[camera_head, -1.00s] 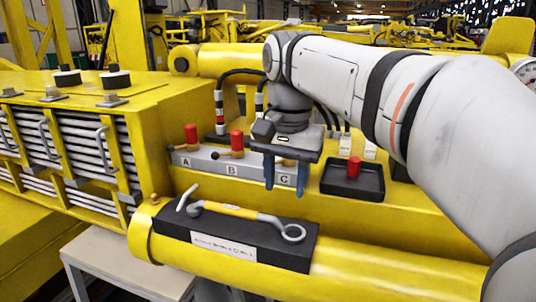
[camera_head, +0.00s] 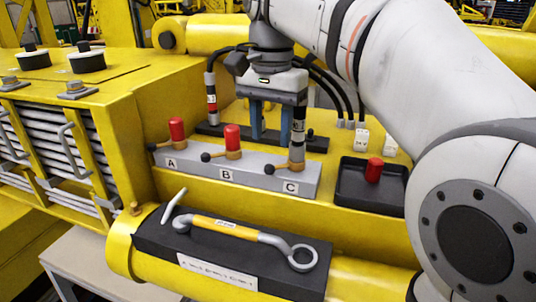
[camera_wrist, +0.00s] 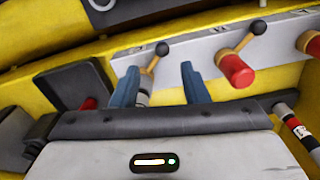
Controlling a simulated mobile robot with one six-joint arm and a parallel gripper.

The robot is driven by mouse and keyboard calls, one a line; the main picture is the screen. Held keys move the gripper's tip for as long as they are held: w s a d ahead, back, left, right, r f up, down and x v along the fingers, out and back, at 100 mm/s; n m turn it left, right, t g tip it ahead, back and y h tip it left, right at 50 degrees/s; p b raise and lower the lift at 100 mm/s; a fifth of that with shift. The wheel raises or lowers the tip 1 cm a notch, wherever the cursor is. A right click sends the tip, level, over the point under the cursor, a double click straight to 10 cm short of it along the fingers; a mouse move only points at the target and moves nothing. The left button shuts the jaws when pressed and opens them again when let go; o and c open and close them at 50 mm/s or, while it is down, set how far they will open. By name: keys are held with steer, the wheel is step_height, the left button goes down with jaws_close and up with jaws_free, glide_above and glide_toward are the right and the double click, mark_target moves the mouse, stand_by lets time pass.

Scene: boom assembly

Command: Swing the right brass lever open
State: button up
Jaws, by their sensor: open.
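The grey valve block (camera_head: 322,183) has stations labelled A, B and C. The right brass lever (camera_head: 281,168), with a black knob (camera_head: 269,169), sits at C, beside a hose coupling (camera_head: 297,148) standing on that station. My gripper (camera_head: 270,137) points down, open and empty, over the area just behind C. In the wrist view, the lever (camera_wrist: 152,64) and its black knob (camera_wrist: 162,48) show beyond and between my spread fingertips (camera_wrist: 156,78). I see no clear contact with the lever.
Red caps stand at A (camera_head: 177,129) and B (camera_head: 232,137), each with its own brass lever. A black tray (camera_head: 354,199) with a red cap (camera_head: 374,170) is at right. A wrench (camera_head: 235,230) lies on a black holder in front. Black hoses run behind my gripper.

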mark_target(269, 165)
step_height(269, 165, down, 5)
steer(key=shift+a+f, duration=0.1)
steer(key=shift+f, duration=0.1)
steer(key=shift+s+f, duration=0.1)
steer(key=shift+f, duration=0.65)
steer(key=shift+c, duration=0.3)
jaws_close()
